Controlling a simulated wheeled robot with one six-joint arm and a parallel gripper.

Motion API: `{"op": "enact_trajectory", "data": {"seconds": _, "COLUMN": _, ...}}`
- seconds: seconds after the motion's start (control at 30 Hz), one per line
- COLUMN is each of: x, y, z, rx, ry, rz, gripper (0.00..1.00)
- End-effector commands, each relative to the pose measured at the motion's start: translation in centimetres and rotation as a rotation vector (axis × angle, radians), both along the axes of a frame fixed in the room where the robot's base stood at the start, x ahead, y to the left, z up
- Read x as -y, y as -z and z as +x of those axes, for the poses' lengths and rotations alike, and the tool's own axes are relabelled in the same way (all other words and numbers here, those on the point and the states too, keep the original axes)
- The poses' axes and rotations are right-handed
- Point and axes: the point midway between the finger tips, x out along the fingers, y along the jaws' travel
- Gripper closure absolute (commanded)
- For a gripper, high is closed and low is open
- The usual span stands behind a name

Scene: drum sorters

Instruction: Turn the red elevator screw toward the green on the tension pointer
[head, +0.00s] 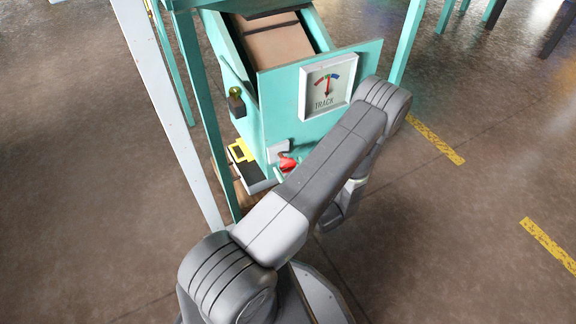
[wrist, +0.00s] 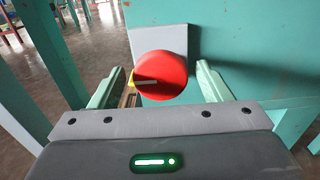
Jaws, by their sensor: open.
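The red elevator screw is a round red knob (wrist: 161,75) with a pale line pointing left, on a grey plate (wrist: 160,40) in the wrist view. It shows partly beside my arm in the head view (head: 287,162). My gripper (wrist: 158,80) is open, with one finger on each side of the knob; I cannot tell whether either touches it. The tension pointer is a red needle on a white dial (head: 327,88) marked TRACK. It stands near vertical under a small multicoloured arc; its exact colour zone is too small to tell.
The teal housing (head: 278,115) carries the dial and screw. A yellow bracket (head: 241,151) and a dark knob (head: 236,101) are at its left. Teal and pale posts (head: 165,105) stand close on the left. Open floor (head: 450,220) lies to the right.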

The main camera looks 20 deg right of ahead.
Motion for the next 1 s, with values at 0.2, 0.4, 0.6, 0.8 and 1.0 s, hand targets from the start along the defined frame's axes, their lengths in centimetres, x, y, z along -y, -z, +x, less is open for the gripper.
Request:
{"op": "enact_trajectory", "data": {"seconds": 0.2, "x": -0.2, "y": 0.0, "z": 1.8, "rx": 0.001, "ry": -0.002, "rz": -0.002, "gripper": 0.29}}
{"op": "enact_trajectory", "data": {"seconds": 0.4, "x": -0.1, "y": 0.0, "z": 2.1, "rx": 0.000, "ry": 0.000, "rz": -0.001, "gripper": 0.29}}
{"op": "enact_trajectory", "data": {"seconds": 0.6, "x": -0.2, "y": 0.0, "z": 2.1, "rx": 0.000, "ry": 0.000, "rz": -0.001, "gripper": 0.42}}
{"op": "enact_trajectory", "data": {"seconds": 0.8, "x": -0.2, "y": 0.0, "z": 2.1, "rx": 0.000, "ry": 0.000, "rz": -0.001, "gripper": 0.68}}
{"op": "enact_trajectory", "data": {"seconds": 1.0, "x": -0.2, "y": 0.0, "z": 2.0, "rx": -0.001, "ry": -0.001, "rz": 0.019, "gripper": 0.68}}
